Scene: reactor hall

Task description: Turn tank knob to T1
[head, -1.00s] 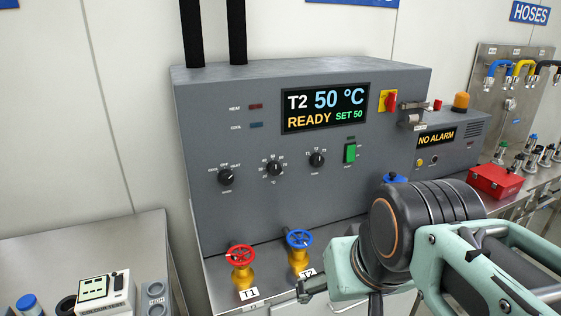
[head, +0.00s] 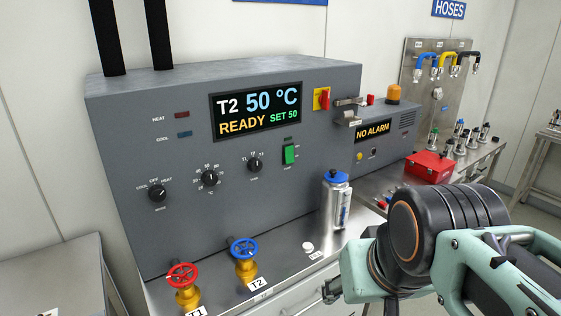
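The tank knob (head: 255,165) is a small black dial on the grey control panel (head: 150,120), with T1, T2 and T3 marks around its top. Its pointer looks roughly upright, toward the middle mark. The display (head: 256,110) reads T2, 50 °C, READY, SET 50. My gripper (head: 330,291) shows only in part at the bottom, in front of the bench edge, below and to the right of the knob and apart from it. My arm hides most of it, and its fingers are too small to read.
Two more black dials (head: 209,178) and a green switch (head: 290,154) flank the knob. A red valve (head: 182,275), a blue valve (head: 244,249) and a metal canister (head: 336,200) stand on the bench below. A red box (head: 430,165) lies at right.

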